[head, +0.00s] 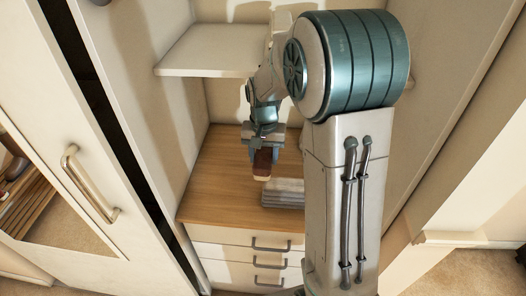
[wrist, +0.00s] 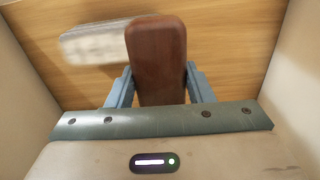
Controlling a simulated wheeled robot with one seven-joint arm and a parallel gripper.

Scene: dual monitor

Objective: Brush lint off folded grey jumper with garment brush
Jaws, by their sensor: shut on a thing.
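My gripper (head: 259,152) is shut on the garment brush (head: 262,163), a dark brown wooden block with a pale lower end in the head view. In the wrist view the brush (wrist: 157,60) stands between the two blue-grey fingers of my gripper (wrist: 158,84). The folded grey jumper (head: 284,193) lies on the wooden top of the drawer unit, below and right of the brush; my arm hides its right part. The jumper (wrist: 95,44) also shows in the wrist view, blurred, left of the brush and partly behind it. The brush appears above the wooden top, apart from the jumper.
The wooden top (head: 213,188) is bare left of the jumper. Wardrobe side walls enclose it closely. A white shelf (head: 205,62) juts out above on the left. Drawers with dark handles (head: 271,248) sit below. A door with a metal handle (head: 88,186) stands at left.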

